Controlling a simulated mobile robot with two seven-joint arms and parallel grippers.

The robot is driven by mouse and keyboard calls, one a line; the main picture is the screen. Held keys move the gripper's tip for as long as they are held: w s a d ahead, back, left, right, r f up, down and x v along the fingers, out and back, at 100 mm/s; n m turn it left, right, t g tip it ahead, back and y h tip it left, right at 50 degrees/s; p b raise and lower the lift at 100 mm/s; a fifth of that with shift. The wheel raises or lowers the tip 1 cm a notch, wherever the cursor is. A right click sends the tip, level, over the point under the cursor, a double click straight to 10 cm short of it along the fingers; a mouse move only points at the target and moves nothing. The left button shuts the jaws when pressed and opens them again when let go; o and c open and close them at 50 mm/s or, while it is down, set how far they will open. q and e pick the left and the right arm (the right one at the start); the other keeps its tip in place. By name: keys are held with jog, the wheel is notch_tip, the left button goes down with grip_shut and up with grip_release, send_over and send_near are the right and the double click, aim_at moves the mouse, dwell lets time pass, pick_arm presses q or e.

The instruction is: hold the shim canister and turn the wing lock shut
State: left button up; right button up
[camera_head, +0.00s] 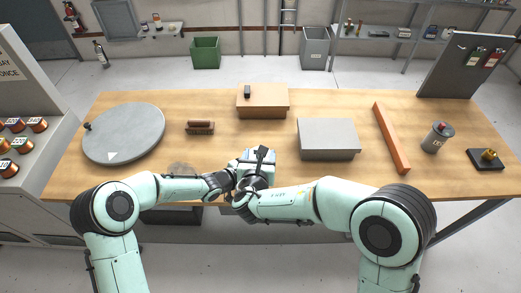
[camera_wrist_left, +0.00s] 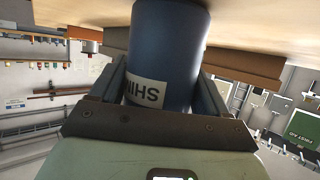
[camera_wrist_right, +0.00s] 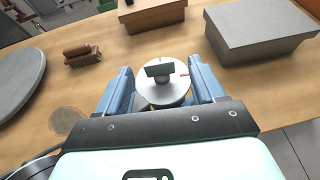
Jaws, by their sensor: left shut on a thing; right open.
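The shim canister (camera_wrist_left: 165,50) is a blue cylinder with a white label, seen inverted in the left wrist view. My left gripper (camera_wrist_left: 162,82) is shut on its side, one finger on each side. In the right wrist view the round grey lid (camera_wrist_right: 150,93) faces me, with the dark wing lock (camera_wrist_right: 159,70) on top. The wing lies roughly crosswise; a small orange mark shows at the lid's right. My right gripper (camera_wrist_right: 160,78) is open, its fingers apart on either side of the lid and wing. In the head view my arms mostly hide the canister.
A grey turntable (camera_head: 125,132) and a brush (camera_head: 200,127) lie left on the wooden bench. A cardboard-brown box (camera_head: 265,103), grey box (camera_head: 328,138), orange bar (camera_head: 391,138) and grey can (camera_head: 437,138) stand behind and right.

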jog(key=v, duration=0.8)
